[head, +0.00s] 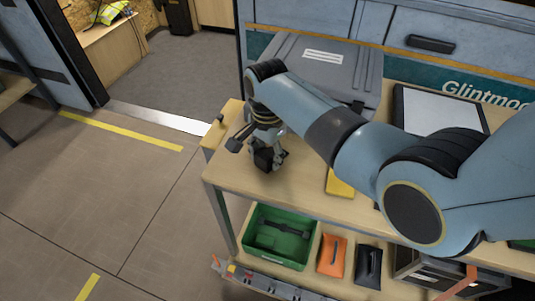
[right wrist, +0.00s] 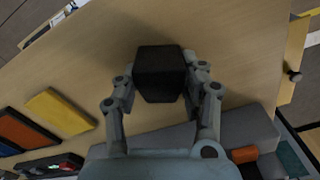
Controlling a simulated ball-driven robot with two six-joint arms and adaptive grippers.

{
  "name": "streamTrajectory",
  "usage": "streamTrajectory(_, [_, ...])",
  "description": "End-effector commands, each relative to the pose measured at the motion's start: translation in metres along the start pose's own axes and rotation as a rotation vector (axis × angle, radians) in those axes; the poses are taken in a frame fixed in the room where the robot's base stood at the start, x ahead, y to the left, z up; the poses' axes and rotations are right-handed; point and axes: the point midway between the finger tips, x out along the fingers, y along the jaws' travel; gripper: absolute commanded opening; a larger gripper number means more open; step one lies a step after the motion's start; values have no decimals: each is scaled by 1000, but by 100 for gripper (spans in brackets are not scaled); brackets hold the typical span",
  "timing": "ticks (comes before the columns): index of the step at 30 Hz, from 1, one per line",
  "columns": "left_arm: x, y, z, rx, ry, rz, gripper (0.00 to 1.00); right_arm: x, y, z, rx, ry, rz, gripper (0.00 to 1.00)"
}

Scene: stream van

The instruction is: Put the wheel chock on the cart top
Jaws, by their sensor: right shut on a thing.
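The wheel chock, a small black tapered block (head: 264,160), is between the fingers of my right gripper (head: 268,150). In the right wrist view the chock (right wrist: 160,72) sits between both fingertips, and my right gripper (right wrist: 160,85) is shut on it. The cart top (head: 300,200) is a pale wooden board directly beneath them, near its left end. The chock is at or just above this surface; I cannot tell whether it touches. My left gripper is not in view.
A grey case (head: 325,70) stands at the back of the cart top, and a yellow flat item (head: 339,186) lies to the right. On the lower shelf are a green bin (head: 250,245), an orange pouch (head: 332,256) and a dark pouch (head: 368,265). Open floor lies left.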

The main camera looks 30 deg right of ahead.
Motion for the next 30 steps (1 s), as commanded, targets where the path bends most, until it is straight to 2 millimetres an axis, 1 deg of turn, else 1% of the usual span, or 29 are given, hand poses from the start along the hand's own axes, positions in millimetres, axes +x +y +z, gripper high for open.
streamTrajectory(3, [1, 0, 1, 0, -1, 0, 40, 2, 0, 0, 0, 0, 0, 2])
streamTrajectory(4, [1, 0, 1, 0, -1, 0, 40, 3, 0, 0, 0, 0, 0, 43])
streamTrajectory(9, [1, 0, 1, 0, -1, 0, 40, 2, 0, 0, 0, 0, 0, 65])
streamTrajectory(17, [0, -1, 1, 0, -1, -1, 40, 2, 0, 0, 0, 0, 0, 65])
streamTrajectory(20, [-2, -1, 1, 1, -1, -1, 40, -5, 0, 0, 0, 1, -1, 65])
streamTrajectory(23, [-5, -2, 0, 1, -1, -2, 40, -21, 0, 0, 0, 1, -3, 65])
streamTrajectory(30, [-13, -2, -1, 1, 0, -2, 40, -76, -1, 0, 0, 1, -4, 65])
